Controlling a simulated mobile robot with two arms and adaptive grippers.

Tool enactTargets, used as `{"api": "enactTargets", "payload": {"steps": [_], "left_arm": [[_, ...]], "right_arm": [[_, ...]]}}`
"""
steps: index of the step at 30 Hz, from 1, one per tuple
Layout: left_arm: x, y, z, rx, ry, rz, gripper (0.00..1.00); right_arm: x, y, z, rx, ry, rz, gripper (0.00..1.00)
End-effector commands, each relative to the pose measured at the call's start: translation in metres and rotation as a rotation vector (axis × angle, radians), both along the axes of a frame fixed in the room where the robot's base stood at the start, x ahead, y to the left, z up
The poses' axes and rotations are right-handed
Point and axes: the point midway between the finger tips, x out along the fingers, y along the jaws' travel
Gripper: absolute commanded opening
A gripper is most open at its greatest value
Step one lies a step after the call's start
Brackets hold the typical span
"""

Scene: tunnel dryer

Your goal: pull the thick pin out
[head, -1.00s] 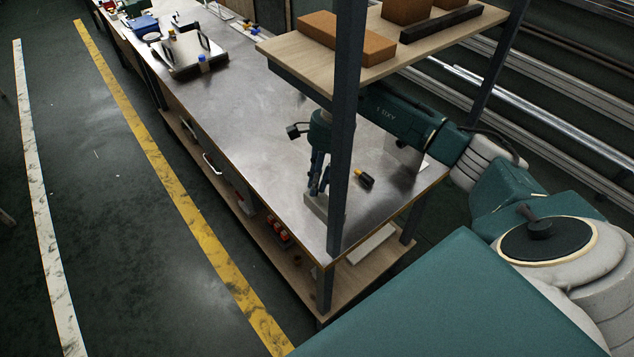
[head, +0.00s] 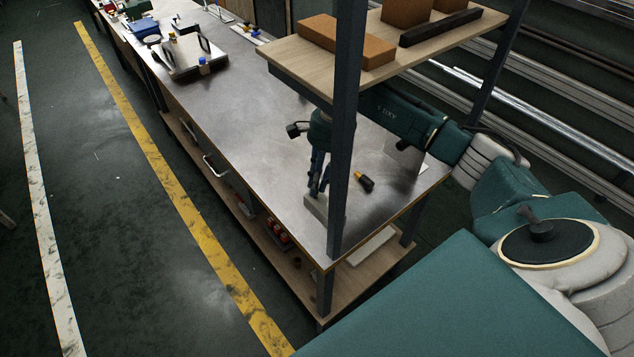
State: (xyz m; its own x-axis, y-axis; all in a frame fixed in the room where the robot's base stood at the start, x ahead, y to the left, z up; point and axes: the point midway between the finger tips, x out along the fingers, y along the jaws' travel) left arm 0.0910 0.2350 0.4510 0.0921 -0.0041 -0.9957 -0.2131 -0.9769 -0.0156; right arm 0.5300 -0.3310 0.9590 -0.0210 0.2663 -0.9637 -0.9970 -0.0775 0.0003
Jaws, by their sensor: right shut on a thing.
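My right gripper (head: 318,188) points down at the near end of the metal bench (head: 290,165), partly behind the dark shelf post. It is shut at the top of a small light grey block (head: 315,208) that stands on the bench. The thick pin is too small and too covered by the fingers and post to make out clearly; the fingers are closed where it stands at the block. My left gripper is not in view.
A yellow and black piece (head: 365,183) lies on the bench right of the post. A wooden shelf (head: 300,65) with orange-brown blocks (head: 345,42) hangs over the arm. A metal case (head: 185,55) stands farther back. The bench's middle is clear.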

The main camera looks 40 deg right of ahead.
Motion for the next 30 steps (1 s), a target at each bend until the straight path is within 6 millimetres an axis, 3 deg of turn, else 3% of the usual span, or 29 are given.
{"api": "enactTargets", "payload": {"steps": [18,30], "left_arm": [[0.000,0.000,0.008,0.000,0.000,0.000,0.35],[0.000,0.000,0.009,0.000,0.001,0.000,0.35]], "right_arm": [[0.000,0.000,0.025,0.000,-0.001,0.001,0.00],[0.000,0.000,0.028,0.000,-0.001,0.001,0.00]]}}
